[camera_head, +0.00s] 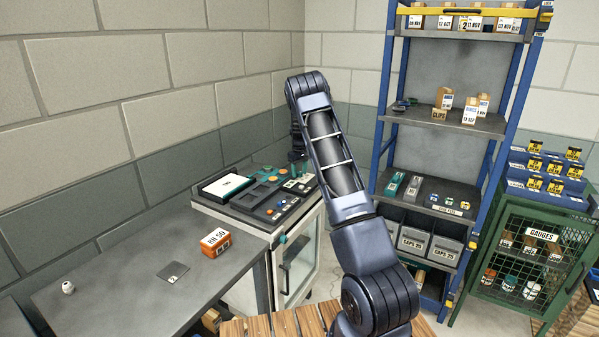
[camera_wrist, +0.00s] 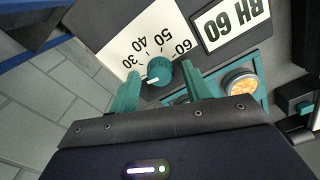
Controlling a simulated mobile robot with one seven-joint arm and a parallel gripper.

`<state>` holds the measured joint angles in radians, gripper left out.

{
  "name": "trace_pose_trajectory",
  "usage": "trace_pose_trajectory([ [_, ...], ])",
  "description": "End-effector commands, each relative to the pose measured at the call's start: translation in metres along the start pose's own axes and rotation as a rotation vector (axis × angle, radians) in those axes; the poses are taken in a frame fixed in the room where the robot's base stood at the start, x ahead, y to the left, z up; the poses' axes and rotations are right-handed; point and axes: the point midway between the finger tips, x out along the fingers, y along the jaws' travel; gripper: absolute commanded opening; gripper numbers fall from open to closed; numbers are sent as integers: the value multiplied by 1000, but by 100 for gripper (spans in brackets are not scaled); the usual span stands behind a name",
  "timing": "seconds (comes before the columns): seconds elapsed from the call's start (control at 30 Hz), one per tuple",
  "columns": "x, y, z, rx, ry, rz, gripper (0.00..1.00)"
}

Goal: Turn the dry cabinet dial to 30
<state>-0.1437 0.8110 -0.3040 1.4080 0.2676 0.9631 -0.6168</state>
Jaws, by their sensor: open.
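The dry cabinet (camera_head: 298,268) is white with a glass front and stands at the end of the bench in the head view. In the wrist view its dial (camera_wrist: 160,71) is a round teal knob with a white mark, beside a white scale plate (camera_wrist: 118,68) numbered 30, 40, 50 and 60. The mark points to the picture's lower left, near the 30 side; the exact reading is unclear. My gripper (camera_wrist: 161,82) is open, its teal fingers on either side of the dial; contact cannot be told. The dial is not clear in the head view.
A label reading RH 60 (camera_wrist: 231,23) and a round orange-faced gauge (camera_wrist: 241,82) sit beside the dial. A blue shelf rack (camera_head: 387,87) stands to the right.

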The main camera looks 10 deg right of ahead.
Motion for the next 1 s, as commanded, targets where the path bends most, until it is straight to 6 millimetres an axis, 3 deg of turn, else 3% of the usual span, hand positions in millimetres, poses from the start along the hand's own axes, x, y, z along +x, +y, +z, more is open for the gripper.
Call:
trace_pose_trajectory([
  [0.13, 0, 0, 0, 0, 0, 0, 48],
  [0.37, 0, 0, 0, 0, 0, 0, 4],
  [0.67, -1, 0, 0, 33, 0, 0, 4],
  [1.0, -1, 0, 0, 242, 0, 0, 4],
])
